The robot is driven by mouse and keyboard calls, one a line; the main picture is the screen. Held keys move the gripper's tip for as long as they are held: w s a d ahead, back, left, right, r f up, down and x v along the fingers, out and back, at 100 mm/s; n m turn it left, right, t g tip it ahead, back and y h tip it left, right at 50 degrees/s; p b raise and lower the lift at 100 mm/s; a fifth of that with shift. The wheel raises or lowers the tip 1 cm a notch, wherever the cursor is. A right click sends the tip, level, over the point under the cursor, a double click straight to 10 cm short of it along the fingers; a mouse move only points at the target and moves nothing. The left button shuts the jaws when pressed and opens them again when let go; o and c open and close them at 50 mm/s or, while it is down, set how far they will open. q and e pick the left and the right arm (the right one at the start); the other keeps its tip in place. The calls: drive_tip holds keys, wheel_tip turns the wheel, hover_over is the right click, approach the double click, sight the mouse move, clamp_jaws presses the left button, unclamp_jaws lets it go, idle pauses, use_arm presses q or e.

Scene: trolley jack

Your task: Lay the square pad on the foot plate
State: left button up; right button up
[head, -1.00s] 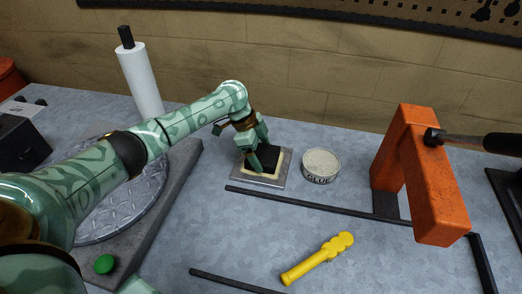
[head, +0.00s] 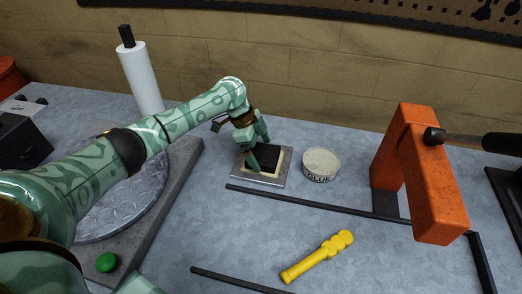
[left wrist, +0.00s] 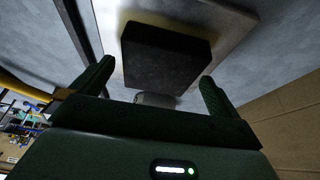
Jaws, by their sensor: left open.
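The black square pad (head: 266,157) lies on the cream patch of the grey metal foot plate (head: 277,183), roughly centred, with a cream border showing around it. My left gripper (head: 260,156) is open at the pad's left and rear side, its fingers apart and not closed on it. The left wrist view shows the dark pad (left wrist: 165,55) ahead of and between the two spread fingers, with the foot plate (left wrist: 222,22) behind it. Whether a finger touches the pad I cannot tell. My right gripper is not in view.
A glue tin (head: 321,164) stands just right of the plate. An orange frame (head: 420,180) with a black handle stands further right. Black bars (head: 320,205) and a yellow tool (head: 317,257) lie in front. A white roll (head: 140,80) stands at the back left.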

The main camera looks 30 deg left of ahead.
use_arm(q)
drive_tip(key=p+v, duration=0.5)
drive_tip(key=v, duration=1)
